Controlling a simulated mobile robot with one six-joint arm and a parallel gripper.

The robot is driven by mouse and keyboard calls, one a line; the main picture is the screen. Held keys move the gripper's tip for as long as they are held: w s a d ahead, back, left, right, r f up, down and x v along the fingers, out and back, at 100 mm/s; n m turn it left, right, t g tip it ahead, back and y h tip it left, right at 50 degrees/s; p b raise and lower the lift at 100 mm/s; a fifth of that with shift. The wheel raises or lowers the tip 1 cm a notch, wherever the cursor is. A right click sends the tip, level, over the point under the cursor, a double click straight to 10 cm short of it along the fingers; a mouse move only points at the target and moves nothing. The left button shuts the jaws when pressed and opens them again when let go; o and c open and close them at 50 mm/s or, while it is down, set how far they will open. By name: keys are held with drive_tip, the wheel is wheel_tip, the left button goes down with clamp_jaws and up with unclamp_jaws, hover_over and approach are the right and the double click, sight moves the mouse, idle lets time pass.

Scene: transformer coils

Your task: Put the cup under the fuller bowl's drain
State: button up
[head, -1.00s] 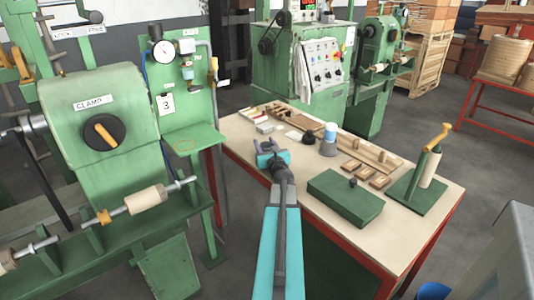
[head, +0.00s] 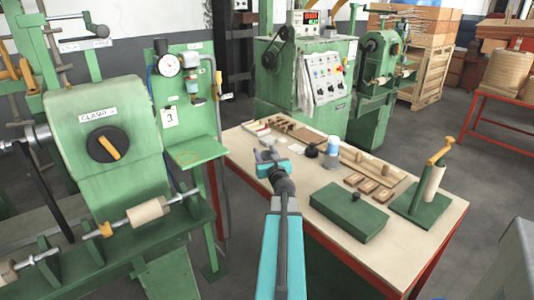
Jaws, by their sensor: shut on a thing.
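My gripper (head: 269,162) is over the left part of the workbench, beyond my cyan arm. Its jaws are shut on a small greyish thing, apparently the cup (head: 266,155), whose shape is hard to make out. A filter unit with a small bowl (head: 192,86) hangs on the green panel at left, below a round gauge (head: 168,65). The gripper is to the right of and below this bowl, apart from it. A green shelf (head: 205,150) below the bowl carries a faint ring mark (head: 188,157). The fluid level is too small to read, and no second bowl is clear.
The green clamp machine (head: 105,110) stands left. A narrow gap separates shelf and bench.

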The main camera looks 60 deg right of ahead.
drive_tip(key=a, duration=0.2)
drive_tip(key=s+a, duration=0.1)
drive_tip(key=a, duration=0.1)
drive_tip(key=shift+s+a+r+b, duration=0.1)
drive_tip(key=shift+a+r+b, duration=0.1)
drive_tip(key=shift+a+b, duration=0.1)
drive_tip(key=shift+a+r+p, duration=0.15)
drive_tip(key=shift+a+p, duration=0.05)
drive_tip(key=shift+p, duration=0.1)
drive_tip(key=a+p, duration=0.1)
drive_tip(key=p, duration=0.3)
drive_tip(key=a+p, duration=0.1)
drive_tip(key=p, duration=0.3)
drive_tip(key=shift+s+a+r, duration=0.2)
drive_tip(key=shift+s, duration=0.2)
drive_tip(key=a+p, duration=0.2)
drive_tip(key=p, duration=0.3)
drive_tip(key=s+a+p, duration=0.1)
drive_tip(key=a+p, duration=0.2)
drive_tip(key=p, duration=0.3)
drive_tip(key=shift+s+r, duration=0.1)
drive_tip(key=shift+s, duration=0.05)
